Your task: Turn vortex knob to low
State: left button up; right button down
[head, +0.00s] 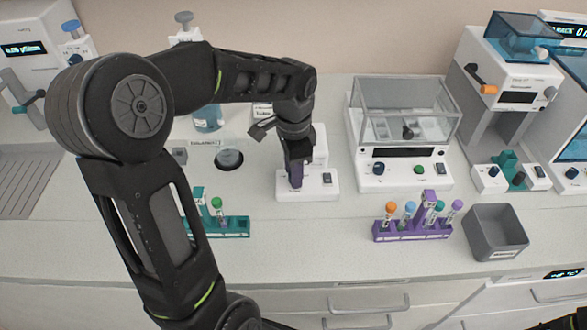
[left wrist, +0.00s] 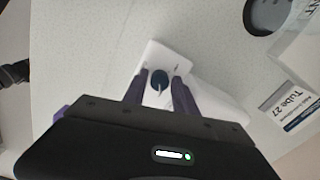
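The vortex mixer (head: 319,190) is a small white unit on the bench, below the left gripper in the head view. Its knob is hidden there behind the purple fingers of my left gripper (head: 296,183). In the left wrist view, the dark blue knob (left wrist: 159,77) with a pale pointer line shows on the white housing (left wrist: 172,58). The pointer runs toward the lower edge of that picture. The two purple fingers of the left gripper (left wrist: 161,80) stand apart, one on each side of the knob, with gaps visible.
A teal tube rack (head: 232,225) stands left, a purple rack (head: 412,232) and a grey bin (head: 497,232) right. A clear-covered balance (head: 404,172) is behind right. The bench front before the mixer is clear.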

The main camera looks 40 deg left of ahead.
pick_arm(q)
jog(key=shift+c, duration=0.4)
grip_shut()
